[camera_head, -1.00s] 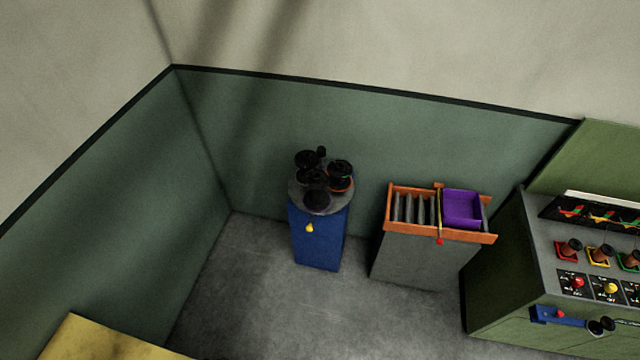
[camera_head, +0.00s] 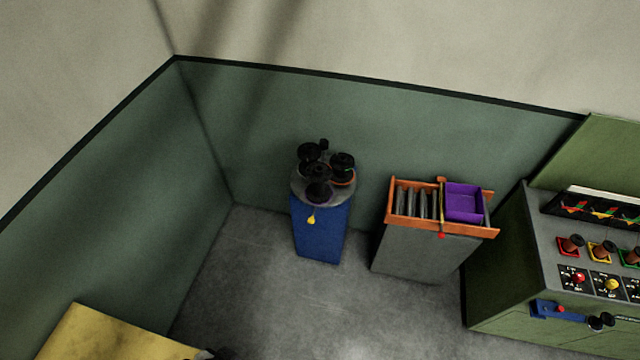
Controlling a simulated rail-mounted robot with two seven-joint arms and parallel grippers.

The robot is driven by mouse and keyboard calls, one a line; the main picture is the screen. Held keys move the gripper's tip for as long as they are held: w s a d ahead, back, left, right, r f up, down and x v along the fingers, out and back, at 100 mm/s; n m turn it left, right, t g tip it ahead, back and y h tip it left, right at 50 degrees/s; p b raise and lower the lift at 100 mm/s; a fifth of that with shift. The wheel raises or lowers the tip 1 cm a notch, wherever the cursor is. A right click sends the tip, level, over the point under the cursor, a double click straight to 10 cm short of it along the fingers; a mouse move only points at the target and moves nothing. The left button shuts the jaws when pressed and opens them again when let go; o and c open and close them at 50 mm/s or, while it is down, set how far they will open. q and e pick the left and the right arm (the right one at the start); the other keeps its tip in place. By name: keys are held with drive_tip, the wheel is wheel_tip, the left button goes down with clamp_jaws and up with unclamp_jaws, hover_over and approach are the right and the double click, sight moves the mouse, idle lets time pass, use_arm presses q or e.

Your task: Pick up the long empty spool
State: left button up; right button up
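Several black spools (camera_head: 319,180) stand close together on the round grey top of a blue stand (camera_head: 320,230) near the back wall. They overlap, and I cannot tell which one is long and empty. Brown spools (camera_head: 571,244) sit in coloured square holders on the green machine at the right. Neither of my grippers is in view.
A grey cabinet (camera_head: 415,255) with an orange-rimmed top holds several grey plates and a purple bin (camera_head: 463,202). The green machine (camera_head: 500,270) fills the right side. A yellow surface (camera_head: 110,338) is at the lower left. Grey floor (camera_head: 260,290) between is clear.

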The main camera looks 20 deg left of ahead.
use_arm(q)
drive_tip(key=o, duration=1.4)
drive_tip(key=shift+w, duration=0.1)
